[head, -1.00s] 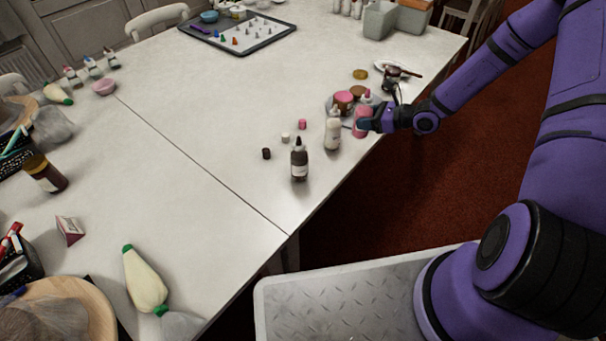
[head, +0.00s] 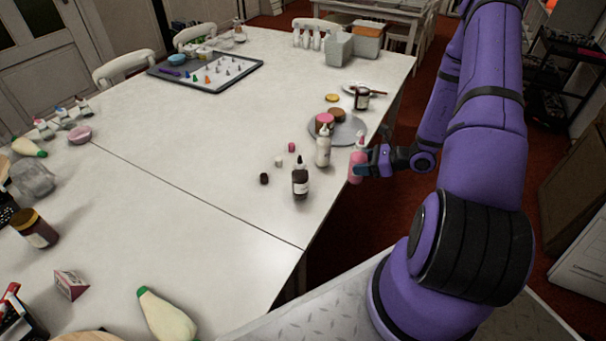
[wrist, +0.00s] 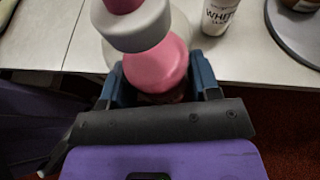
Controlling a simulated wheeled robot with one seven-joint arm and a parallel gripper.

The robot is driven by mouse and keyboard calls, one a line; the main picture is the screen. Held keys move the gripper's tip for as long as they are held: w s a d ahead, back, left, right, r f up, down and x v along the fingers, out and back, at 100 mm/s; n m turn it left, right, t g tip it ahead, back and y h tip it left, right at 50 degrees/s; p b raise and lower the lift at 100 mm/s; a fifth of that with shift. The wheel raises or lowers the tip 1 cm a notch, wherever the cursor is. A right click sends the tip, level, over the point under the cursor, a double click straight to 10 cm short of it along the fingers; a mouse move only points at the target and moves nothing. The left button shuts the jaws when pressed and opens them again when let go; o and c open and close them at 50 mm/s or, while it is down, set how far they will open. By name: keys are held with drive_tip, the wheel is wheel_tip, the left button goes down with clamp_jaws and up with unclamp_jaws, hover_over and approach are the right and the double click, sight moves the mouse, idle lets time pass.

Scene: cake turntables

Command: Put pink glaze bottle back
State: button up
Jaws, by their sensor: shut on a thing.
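The pink glaze bottle (head: 357,163) is in my gripper (head: 366,169) at the right edge of the white table. In the wrist view the gripper (wrist: 160,88) is shut around the pink body of the bottle (wrist: 158,68), whose pale collar and darker pink tip point up the picture. Whether the bottle touches the table is hard to tell. A white glaze bottle (head: 323,150) and a dark brown glaze bottle (head: 300,180) stand upright on the table to the left of it. A small pink cap (head: 291,147) lies on the table.
A white cap (head: 279,161) and a dark cap (head: 264,179) lie near the bottles. A grey turntable (head: 347,130) with small cakes stands just behind the white bottle. A dark jar (head: 362,99) is farther back. The table's middle is clear.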

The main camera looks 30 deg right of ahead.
drive_tip(key=shift+w+d+r+x, duration=0.1)
drive_tip(key=shift+w+r+x, duration=0.15)
drive_tip(key=shift+x, duration=2.45)
drive_tip(key=shift+w+d+r+x, duration=0.1)
drive_tip(key=shift+w+r+x, duration=0.15)
drive_tip(key=shift+x, duration=2.5)
drive_tip(key=shift+w+d+r+x, duration=0.1)
drive_tip(key=shift+w+r+x, duration=0.15)
drive_tip(key=shift+x, duration=2.45)
drive_tip(key=shift+f, duration=0.15)
drive_tip(key=o, duration=0.7)
drive_tip(key=shift+s, duration=0.1)
drive_tip(key=shift+c, duration=0.2)
